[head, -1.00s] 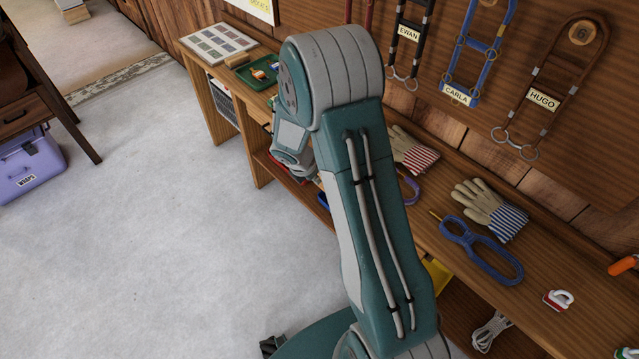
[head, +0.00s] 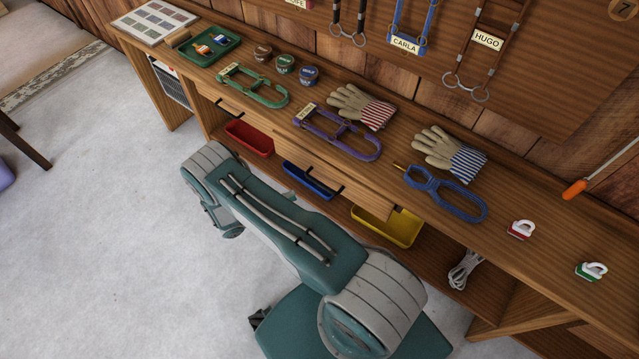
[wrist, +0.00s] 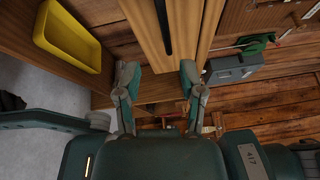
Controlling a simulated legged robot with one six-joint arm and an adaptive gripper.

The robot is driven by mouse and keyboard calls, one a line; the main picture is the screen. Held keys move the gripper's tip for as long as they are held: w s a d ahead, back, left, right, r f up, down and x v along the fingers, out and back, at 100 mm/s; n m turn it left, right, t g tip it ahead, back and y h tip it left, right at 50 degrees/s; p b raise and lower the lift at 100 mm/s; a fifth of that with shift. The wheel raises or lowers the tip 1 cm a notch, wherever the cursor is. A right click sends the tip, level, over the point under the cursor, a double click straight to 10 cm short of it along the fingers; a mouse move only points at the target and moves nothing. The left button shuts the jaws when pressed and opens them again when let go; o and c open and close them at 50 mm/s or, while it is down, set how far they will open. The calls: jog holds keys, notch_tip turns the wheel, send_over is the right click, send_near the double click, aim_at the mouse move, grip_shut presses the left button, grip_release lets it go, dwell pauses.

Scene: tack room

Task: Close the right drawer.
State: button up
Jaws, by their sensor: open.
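The right drawer (head: 365,197) is in the bench front, with a black bar handle (head: 326,182). Its front appears to stand out from the bench edge, so it looks partly open; how far is hard to tell. In the wrist view, a wooden front (wrist: 146,30) with a dark handle (wrist: 163,25) lies ahead of my fingers, and seems to be this drawer. My gripper (wrist: 158,88) is open and empty, its two fingers apart below that front. I cannot tell whether they touch it. In the head view my arm's bend stands before the bench and the gripper is hidden.
A left drawer handle (head: 228,107) shows further along. Red (head: 249,138), blue (head: 308,181) and yellow (head: 386,226) bins sit below the bench top. The yellow bin also shows in the wrist view (wrist: 68,38). Gloves and halters lie on top.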

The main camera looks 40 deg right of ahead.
aim_at(320, 183)
jog(key=shift+n+t+h, duration=0.5)
jog(key=shift+n+h, duration=0.3)
jog(key=shift+h, duration=0.1)
jog(key=x, duration=0.6)
jog(key=s+f+x, duration=0.1)
jog(key=x, duration=0.2)
jog(key=shift+d+r, duration=0.15)
jog(key=shift+d, duration=0.3)
grip_shut()
